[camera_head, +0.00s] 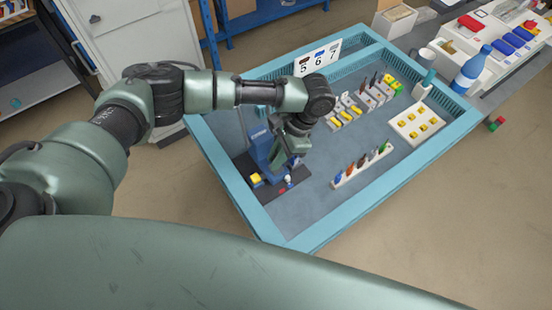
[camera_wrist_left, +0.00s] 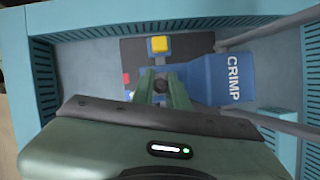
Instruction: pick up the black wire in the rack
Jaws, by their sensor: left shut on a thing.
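My left gripper (camera_head: 296,152) is over the blue crimp machine (camera_head: 260,150) in the blue-walled tray. In the left wrist view its fingers (camera_wrist_left: 161,86) are shut on a small dark thing, mostly hidden between them, beside the machine body (camera_wrist_left: 225,82) marked CRIMP. I cannot tell whether that is the black wire. The white rack (camera_head: 346,181) stands to the right of my gripper, apart from it. It holds a row of slim upright pieces in blue, orange-brown, dark and green, too small to tell apart surely. My right gripper is not in view.
A yellow block (camera_head: 255,180) sits on the machine's dark base. White holders with yellow and grey parts (camera_head: 351,112) and a white plate with yellow pieces (camera_head: 417,122) are farther right. Tray floor between machine and rack is clear.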

